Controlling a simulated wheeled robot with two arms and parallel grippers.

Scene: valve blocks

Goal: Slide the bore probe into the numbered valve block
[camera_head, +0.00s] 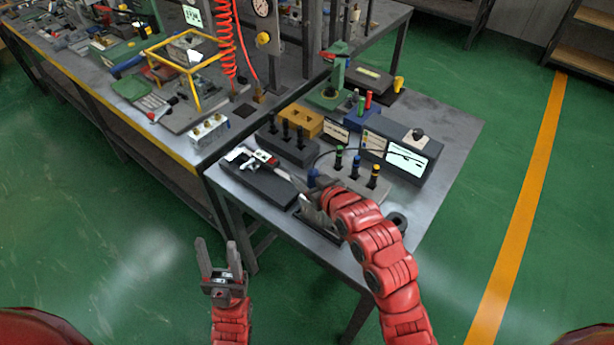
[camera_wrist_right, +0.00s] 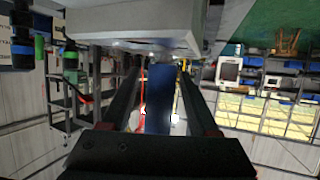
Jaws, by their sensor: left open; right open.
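A grey rack block (camera_head: 352,187) on the near table holds several dark upright probes with coloured bands: a green one (camera_head: 338,158), another (camera_head: 356,165) and an orange-topped one (camera_head: 375,172). A blue-handled probe (camera_head: 313,177) is at its left end. My right gripper (camera_head: 314,194) is at that blue handle. In the right wrist view its open fingers lie on either side of the blue handle (camera_wrist_right: 160,100); contact cannot be told. My left gripper (camera_head: 219,252) is open and empty, low over the floor left of the table. I cannot tell which block is the numbered valve block.
A dark tray with a caliper (camera_head: 262,178) lies left of the rack. Behind are a dark block with black pins (camera_head: 286,142), a yellow block (camera_head: 300,120) and a display box (camera_head: 405,160). A white block with knobs (camera_head: 208,131) is on the long bench.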

